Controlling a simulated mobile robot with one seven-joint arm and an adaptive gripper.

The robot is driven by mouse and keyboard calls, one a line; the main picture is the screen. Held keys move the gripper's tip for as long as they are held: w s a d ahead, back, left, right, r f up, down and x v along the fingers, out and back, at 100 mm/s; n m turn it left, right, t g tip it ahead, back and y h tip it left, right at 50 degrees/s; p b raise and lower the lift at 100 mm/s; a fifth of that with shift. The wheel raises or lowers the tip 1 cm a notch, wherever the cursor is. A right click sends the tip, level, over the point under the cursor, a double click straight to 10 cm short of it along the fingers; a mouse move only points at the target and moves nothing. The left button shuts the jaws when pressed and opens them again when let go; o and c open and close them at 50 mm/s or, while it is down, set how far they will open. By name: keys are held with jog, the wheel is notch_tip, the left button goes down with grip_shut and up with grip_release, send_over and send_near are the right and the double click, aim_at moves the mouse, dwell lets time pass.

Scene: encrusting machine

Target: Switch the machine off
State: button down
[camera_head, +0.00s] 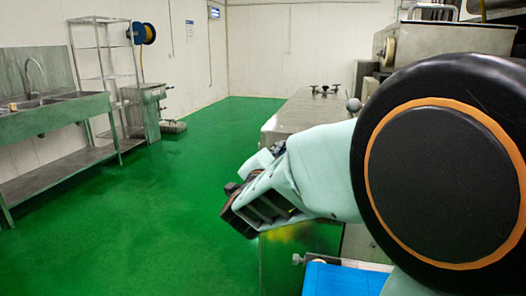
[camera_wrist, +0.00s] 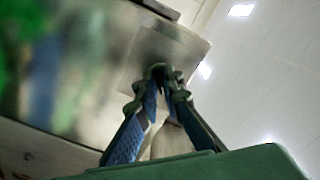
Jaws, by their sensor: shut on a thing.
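The metal machine (camera_head: 300,115) stands at the right in the head view, partly hidden behind my arm. In the wrist view, its smooth metal panel (camera_wrist: 130,60) fills the upper left, blurred. My gripper (camera_wrist: 162,76) has its blue-padded fingers drawn together at the tips, in front of the panel. The fingers are shut on a small dark part at the panel. The fingertips cover most of this part, so I cannot tell its shape or which position it is in.
A sink bench (camera_head: 45,120) and a metal shelf rack (camera_head: 100,60) stand along the left wall. The green floor (camera_head: 190,200) between them and the machine is clear. A blue belt (camera_head: 345,280) lies low at the front, under my arm.

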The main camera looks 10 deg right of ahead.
jog(key=shift+r, duration=0.1)
jog(key=c, duration=2.1)
grip_release()
